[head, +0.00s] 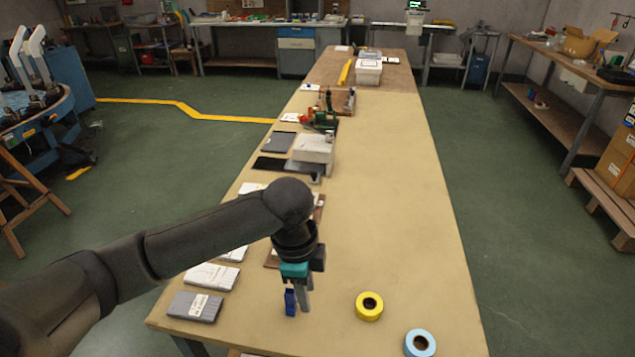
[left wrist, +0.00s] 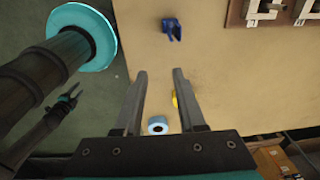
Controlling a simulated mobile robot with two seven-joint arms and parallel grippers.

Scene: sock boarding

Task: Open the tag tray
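I cannot make out for sure which thing is the tag tray. A small whitish box (head: 313,148) stands mid-table toward the left edge, apart from my gripper. My left gripper (head: 301,302) points down over the near part of the table. In the left wrist view its two fingers (left wrist: 163,100) are apart with nothing held between them. A small blue forked piece (head: 290,302) lies on the table near the gripper; it shows apart from the fingers in the left wrist view (left wrist: 172,28).
A yellow tape roll (head: 369,306) and a light blue tape roll (head: 419,343) lie near the front right. Grey-white packs (head: 195,306) line the left edge. The table's right side is mostly clear.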

